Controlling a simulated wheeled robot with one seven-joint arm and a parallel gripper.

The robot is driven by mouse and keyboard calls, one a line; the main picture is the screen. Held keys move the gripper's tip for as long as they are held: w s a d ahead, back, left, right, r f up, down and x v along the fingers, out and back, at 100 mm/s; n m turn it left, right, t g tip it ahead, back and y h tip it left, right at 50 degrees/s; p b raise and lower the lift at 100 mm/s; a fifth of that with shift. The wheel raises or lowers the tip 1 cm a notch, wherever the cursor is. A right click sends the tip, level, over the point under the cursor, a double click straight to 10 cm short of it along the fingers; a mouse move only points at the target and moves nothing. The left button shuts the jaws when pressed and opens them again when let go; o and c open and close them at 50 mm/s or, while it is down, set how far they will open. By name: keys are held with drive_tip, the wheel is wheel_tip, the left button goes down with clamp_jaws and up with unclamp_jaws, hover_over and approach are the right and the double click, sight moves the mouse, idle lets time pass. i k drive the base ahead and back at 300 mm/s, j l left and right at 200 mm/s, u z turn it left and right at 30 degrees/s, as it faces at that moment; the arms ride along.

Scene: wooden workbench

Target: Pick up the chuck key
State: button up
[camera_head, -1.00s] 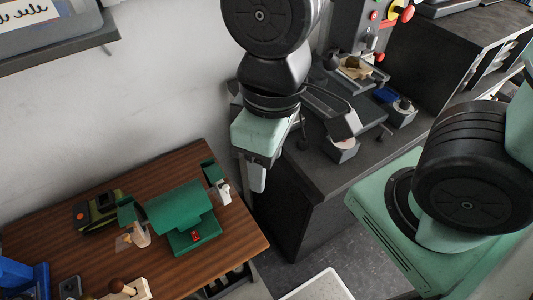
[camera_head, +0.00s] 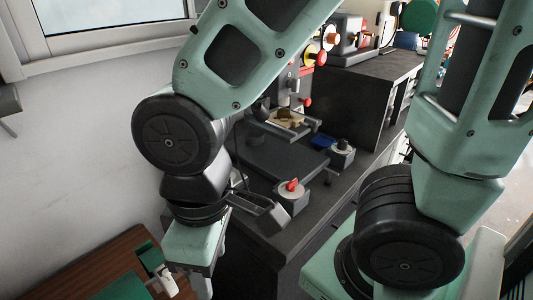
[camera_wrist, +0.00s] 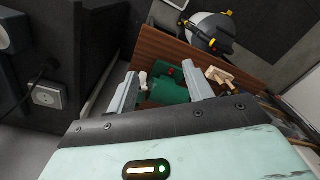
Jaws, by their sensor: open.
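I cannot make out a chuck key for certain in either view. My gripper (camera_wrist: 161,92) is open and empty, its two fingers spread in the wrist view. It points down toward the wooden workbench, with the green vise (camera_wrist: 168,91) showing between and beyond the fingers. In the head view my gripper (camera_head: 200,284) hangs at the lower left, beside the workbench's right end; its fingertips are near the frame's bottom edge.
The wooden workbench (camera_head: 100,277) is mostly cut off in the head view. Wooden-handled items (camera_wrist: 219,75) lie near the vise in the wrist view. A dark bench carries a drill press base (camera_head: 284,160) and a grey box with a red knob (camera_head: 291,199).

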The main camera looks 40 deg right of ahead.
sight(328, 182)
drive_tip(key=k+z, duration=0.45)
drive_tip(key=z, duration=1.2)
